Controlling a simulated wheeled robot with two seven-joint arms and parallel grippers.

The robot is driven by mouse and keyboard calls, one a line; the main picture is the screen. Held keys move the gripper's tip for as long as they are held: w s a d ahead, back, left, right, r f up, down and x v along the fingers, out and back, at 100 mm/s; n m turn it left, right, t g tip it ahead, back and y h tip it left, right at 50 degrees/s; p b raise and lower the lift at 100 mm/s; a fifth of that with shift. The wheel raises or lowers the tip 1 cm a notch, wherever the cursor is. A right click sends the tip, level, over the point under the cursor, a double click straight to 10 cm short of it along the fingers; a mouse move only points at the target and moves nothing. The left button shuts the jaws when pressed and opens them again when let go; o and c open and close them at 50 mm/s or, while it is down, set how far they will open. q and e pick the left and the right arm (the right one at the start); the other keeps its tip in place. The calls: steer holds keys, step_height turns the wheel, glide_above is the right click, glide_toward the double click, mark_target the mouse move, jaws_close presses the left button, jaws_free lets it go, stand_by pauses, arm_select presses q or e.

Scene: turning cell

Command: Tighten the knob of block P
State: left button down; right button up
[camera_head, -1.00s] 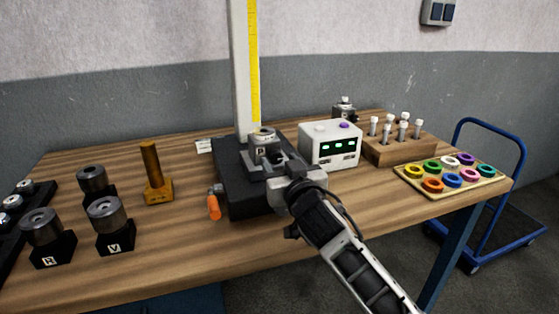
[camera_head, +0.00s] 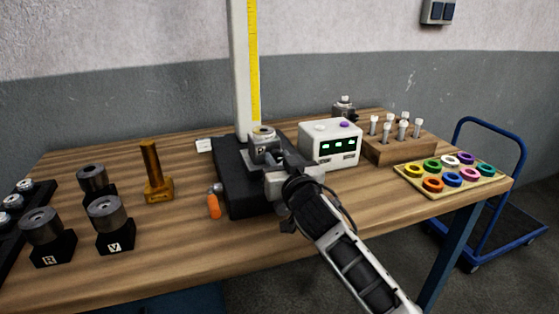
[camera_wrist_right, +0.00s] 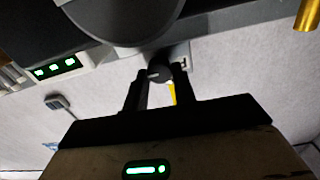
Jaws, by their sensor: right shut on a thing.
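Block P (camera_head: 262,150) is a grey metal block with a round top and a label with a P. It sits on the black base (camera_head: 232,185) of the tall column. My right gripper (camera_head: 271,161) is at the front of block P. In the right wrist view its two fingers are closed around a small dark round knob (camera_wrist_right: 159,72), just below a large dark grey rounded part. In the head view the gripper and wrist hide the knob. My left gripper is not in view.
A white box with green displays (camera_head: 330,145) stands close right of the gripper. An orange-handled tool (camera_head: 214,206) is at the base's left front. A brass post (camera_head: 152,175) and several dark holders stand left. A wooden rack (camera_head: 400,149) and ring tray (camera_head: 450,175) are right.

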steer(key=m+p, duration=0.1)
steer(key=m, duration=0.3)
steer(key=shift+m, duration=0.3)
steer(key=shift+m+p, duration=0.4)
steer(key=shift+m, duration=0.3)
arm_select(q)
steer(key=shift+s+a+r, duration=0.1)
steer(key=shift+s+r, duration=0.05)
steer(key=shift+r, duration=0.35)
arm_select(e)
steer(key=shift+m, duration=0.3)
steer(key=o, duration=1)
steer(key=shift+d, duration=0.1)
